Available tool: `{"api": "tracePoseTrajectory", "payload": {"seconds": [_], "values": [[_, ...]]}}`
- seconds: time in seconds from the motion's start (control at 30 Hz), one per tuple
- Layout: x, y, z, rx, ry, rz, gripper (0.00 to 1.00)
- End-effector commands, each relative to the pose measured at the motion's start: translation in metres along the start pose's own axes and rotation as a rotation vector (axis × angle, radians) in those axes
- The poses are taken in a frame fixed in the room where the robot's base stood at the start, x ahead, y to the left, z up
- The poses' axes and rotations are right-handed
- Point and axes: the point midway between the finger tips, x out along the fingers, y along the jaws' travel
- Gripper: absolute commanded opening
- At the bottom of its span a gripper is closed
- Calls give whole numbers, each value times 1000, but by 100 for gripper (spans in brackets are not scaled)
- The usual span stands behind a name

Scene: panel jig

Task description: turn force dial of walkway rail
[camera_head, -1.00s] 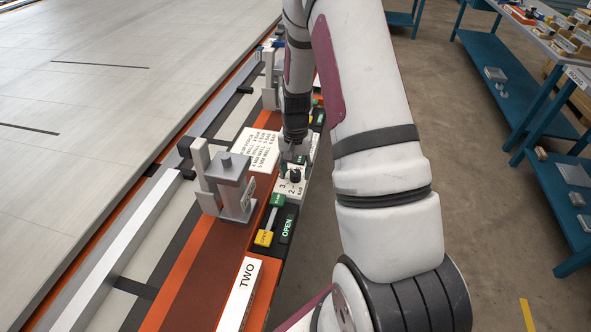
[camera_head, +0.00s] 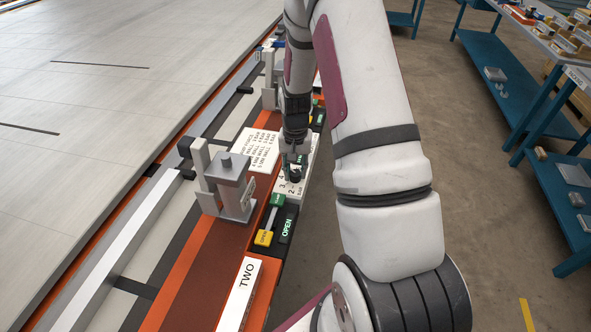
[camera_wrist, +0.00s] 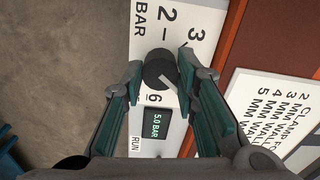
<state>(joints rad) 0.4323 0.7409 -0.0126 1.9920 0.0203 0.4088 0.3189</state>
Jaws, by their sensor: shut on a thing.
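The force dial (camera_wrist: 159,68) is a round black knob with a pale pointer line, on a white panel (camera_wrist: 150,33) marked 2, 3, 6 and BAR. A small display (camera_wrist: 154,124) beside it reads 5.0 BAR. My gripper (camera_wrist: 160,68) has its teal-padded fingers on both sides of the dial and is shut on it. In the head view my gripper (camera_head: 294,162) comes down onto the white panel (camera_head: 288,191), partly covering the dial.
A grey clamp (camera_head: 232,185) stands left of the panel, near a printed clamp-force card (camera_head: 256,150). A lever with a yellow block (camera_head: 264,238) and an OPEN label (camera_head: 286,230) sit in front. A TWO sign (camera_head: 240,292) is nearer. Blue shelving (camera_head: 500,75) stands right, across open floor.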

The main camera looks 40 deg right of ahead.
Motion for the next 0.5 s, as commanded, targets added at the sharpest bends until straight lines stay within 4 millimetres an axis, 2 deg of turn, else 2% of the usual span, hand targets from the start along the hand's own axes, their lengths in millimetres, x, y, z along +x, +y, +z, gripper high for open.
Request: {"api": "tracePoseTrajectory", "payload": {"seconds": [0.5], "values": [[0, 0, 0, -418, 0, -1, 0]]}}
